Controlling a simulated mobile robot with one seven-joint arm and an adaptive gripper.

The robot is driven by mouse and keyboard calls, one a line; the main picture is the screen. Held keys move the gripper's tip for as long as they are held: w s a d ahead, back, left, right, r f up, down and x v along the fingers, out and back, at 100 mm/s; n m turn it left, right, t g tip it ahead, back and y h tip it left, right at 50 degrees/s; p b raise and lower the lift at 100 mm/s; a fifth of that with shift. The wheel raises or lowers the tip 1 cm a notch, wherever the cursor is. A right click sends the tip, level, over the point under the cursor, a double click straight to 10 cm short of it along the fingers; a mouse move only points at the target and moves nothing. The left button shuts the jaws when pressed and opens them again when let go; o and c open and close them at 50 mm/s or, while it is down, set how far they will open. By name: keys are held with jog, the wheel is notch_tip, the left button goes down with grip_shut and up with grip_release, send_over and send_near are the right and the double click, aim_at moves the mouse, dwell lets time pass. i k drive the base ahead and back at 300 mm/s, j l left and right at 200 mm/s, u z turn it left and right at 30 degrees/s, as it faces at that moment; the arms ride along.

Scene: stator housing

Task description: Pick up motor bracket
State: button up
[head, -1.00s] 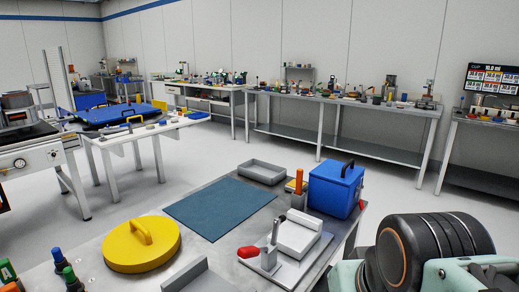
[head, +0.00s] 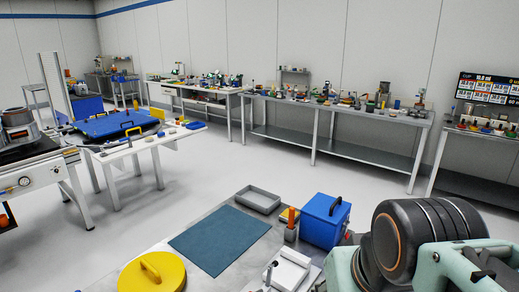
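I cannot pick out a motor bracket for sure in the head view; the small parts on the far benches are too small to tell. My arm (head: 400,243), with a dark ringed joint and pale green links, fills the lower right corner. My gripper is outside the picture, so its state does not show. On the near metal table (head: 205,235) lie a dark teal mat (head: 220,240), an empty grey tray (head: 258,200), a blue box with a black handle (head: 325,222) and a yellow round lid with a handle (head: 150,277).
A grey clamp fixture (head: 290,270) sits at the near table's front, partly cut off. A white table (head: 150,140) with a blue piece (head: 112,124) stands left, beside a machine (head: 28,150). Long benches (head: 335,112) line the back wall. Open floor (head: 300,175) lies between.

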aim_at(294, 267)
jog(key=i+l, duration=0.75)
jog(key=k+j, duration=0.15)
jog(key=j, duration=0.1)
